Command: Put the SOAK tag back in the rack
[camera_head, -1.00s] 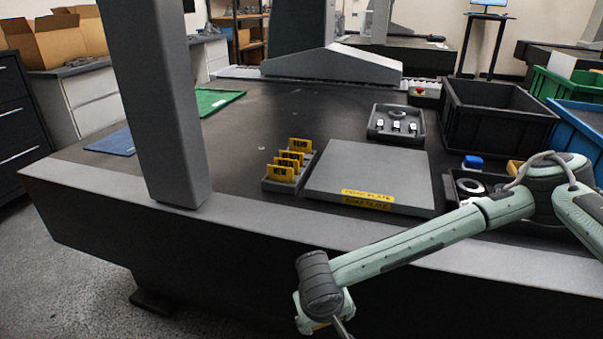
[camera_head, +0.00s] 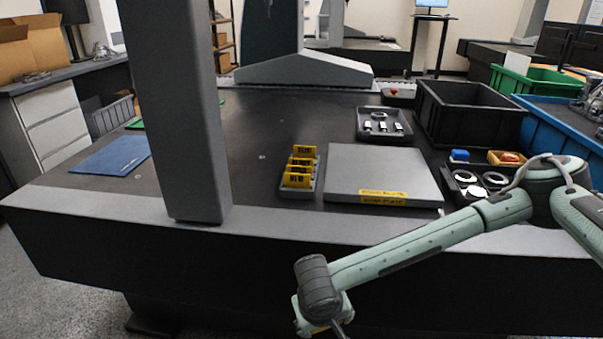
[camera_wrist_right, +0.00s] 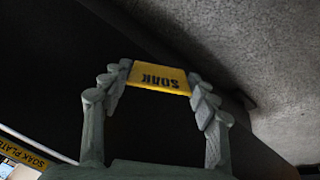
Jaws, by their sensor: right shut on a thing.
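The yellow SOAK tag (camera_wrist_right: 158,78) shows in the right wrist view, its lettering upside down. My right gripper (camera_wrist_right: 160,84) is shut on it, one finger at each end. In the head view my right arm reaches in from the right, its wrist (camera_head: 320,290) in front of the table's front edge; the gripper there is mostly cut off by the bottom of the picture. The tag rack (camera_head: 318,185) is a small grey block on the table, holding several yellow tags (camera_head: 299,165) upright in a row. My left gripper is not in view.
The grey soak plate (camera_head: 385,170) with yellow labels lies right of the rack. A grey column (camera_head: 175,110) stands left of it. A tray of small parts (camera_head: 384,136), a black bin (camera_head: 472,110) and a blue bin (camera_head: 560,135) lie beyond and right. Bare table lies behind the rack.

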